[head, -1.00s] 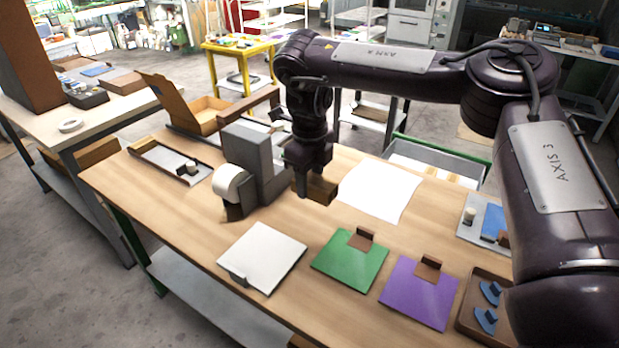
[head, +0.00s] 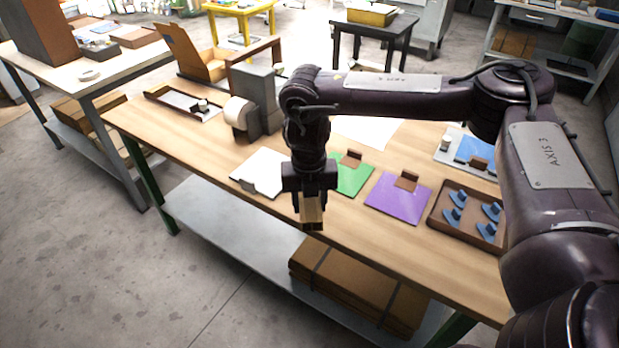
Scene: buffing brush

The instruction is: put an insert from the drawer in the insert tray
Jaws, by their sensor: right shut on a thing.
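My right gripper (head: 312,222) points down near the front edge of the workbench (head: 265,222). It is shut on a small tan-brown block (head: 312,211), which the fingers partly cover. I cannot tell for sure that this block is an insert. My left gripper is out of view. No open drawer is visible now; my right arm covers the area behind the bench. A brown tray (head: 432,228) holding several blue pieces (head: 453,215) lies at the right end. A long shallow tray (head: 157,97) lies at the far left. I cannot tell which is the insert tray.
White (head: 262,167), green (head: 352,180) and purple (head: 390,203) squares lie along the bench. A grey stand with a white roll (head: 236,112) and an open cardboard box (head: 205,65) stand farther back. Flat cardboard (head: 350,285) lies on the lower shelf.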

